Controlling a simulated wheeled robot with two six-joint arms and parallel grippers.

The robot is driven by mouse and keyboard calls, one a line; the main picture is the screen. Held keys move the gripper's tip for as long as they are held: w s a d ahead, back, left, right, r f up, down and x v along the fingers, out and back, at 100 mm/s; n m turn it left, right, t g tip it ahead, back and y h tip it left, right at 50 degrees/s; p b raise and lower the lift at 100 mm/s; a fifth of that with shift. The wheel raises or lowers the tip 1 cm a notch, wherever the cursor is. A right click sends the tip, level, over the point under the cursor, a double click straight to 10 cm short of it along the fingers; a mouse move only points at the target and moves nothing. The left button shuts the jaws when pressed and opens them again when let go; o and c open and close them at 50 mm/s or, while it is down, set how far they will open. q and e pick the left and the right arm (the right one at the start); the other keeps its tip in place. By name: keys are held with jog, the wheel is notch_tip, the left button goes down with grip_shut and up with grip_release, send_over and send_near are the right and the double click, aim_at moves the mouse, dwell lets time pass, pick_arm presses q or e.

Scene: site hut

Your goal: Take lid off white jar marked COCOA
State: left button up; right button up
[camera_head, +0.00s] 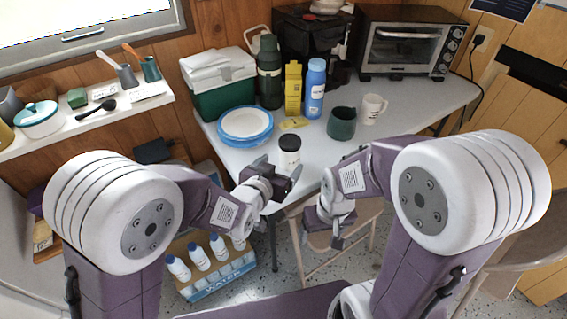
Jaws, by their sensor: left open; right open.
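A white jar (289,158) with a black lid (290,142) stands upright near the front edge of the table (315,150). The lid sits on the jar. Any marking on the jar is too small to read. My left gripper (286,180) is open and empty, just in front of and below the jar in the picture. I cannot tell whether it touches the jar. My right gripper (331,228) is open and empty, lower and to the right, in front of the table edge near a stool.
Behind the jar stand stacked blue-rimmed plates (246,125), a yellow carton (293,88), a blue bottle (314,88), a dark green pot (342,123) and a white mug (373,108). A toaster oven (408,45) is at the back right. A stool (345,212) stands below the table front.

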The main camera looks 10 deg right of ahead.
aim_at(286, 158)
pick_arm(q)
jog(key=x, duration=0.3)
jog(key=shift+w+f, duration=0.2)
jog(key=shift+w, duration=0.05)
jog(key=shift+w+d, duration=0.25)
jog(key=shift+w+d+f+b, duration=0.15)
jog(key=shift+w+f+b, duration=0.1)
jog(key=shift+b, duration=0.15)
jog(key=x, duration=0.4)
jog(key=shift+w+d+f+b, duration=0.1)
jog(key=shift+w+f+b, duration=0.1)
jog(key=shift+b, duration=0.2)
jog(key=shift+r, duration=0.15)
